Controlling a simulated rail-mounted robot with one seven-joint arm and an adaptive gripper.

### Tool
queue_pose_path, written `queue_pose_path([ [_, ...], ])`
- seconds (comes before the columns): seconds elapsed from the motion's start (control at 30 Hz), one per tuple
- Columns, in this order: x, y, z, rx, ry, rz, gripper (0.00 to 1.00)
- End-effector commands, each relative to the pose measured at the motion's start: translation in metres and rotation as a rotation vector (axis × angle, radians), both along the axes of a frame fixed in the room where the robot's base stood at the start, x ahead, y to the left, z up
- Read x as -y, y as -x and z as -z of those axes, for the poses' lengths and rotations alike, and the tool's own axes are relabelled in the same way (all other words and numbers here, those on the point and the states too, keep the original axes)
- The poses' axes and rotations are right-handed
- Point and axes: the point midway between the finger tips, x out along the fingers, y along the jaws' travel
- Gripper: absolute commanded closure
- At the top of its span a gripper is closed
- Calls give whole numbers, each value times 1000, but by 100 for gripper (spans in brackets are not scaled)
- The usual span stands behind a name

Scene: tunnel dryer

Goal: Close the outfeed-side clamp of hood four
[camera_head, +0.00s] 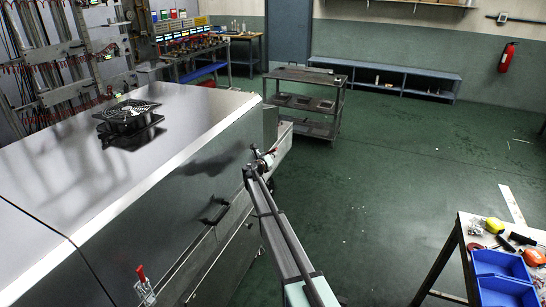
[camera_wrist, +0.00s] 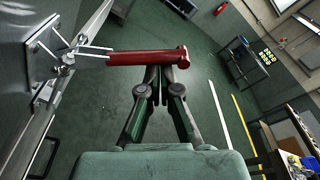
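A toggle clamp with a red handle (camera_wrist: 140,57) shows in the wrist view. Its metal linkage (camera_wrist: 68,55) is bolted to a plate on the hood's side, and the handle sticks straight out from it. My gripper (camera_wrist: 166,75) has its fingertips drawn together at the handle's outer half. The handle crosses in front of the tips and hides them, so I cannot tell whether they touch it. In the head view my gripper (camera_head: 252,173) is at the far end of the metal hood (camera_head: 150,170), by the small, partly hidden clamp (camera_head: 264,160).
A second clamp with an upright red handle (camera_head: 143,283) is on the hood's near side. A dark pull handle (camera_head: 215,213) lies between the clamps. A cart (camera_head: 330,103) stands beyond, and a bench with blue bins (camera_head: 500,270) is at right. The green floor between is clear.

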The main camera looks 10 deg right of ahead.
Motion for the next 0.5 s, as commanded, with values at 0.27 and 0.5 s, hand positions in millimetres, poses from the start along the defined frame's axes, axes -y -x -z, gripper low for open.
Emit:
queue_pose_path([
  [0.27, 1, -5, -15, 3, -4, 7, 100],
  [0.5, -2, -7, -20, 5, -6, 7, 100],
])
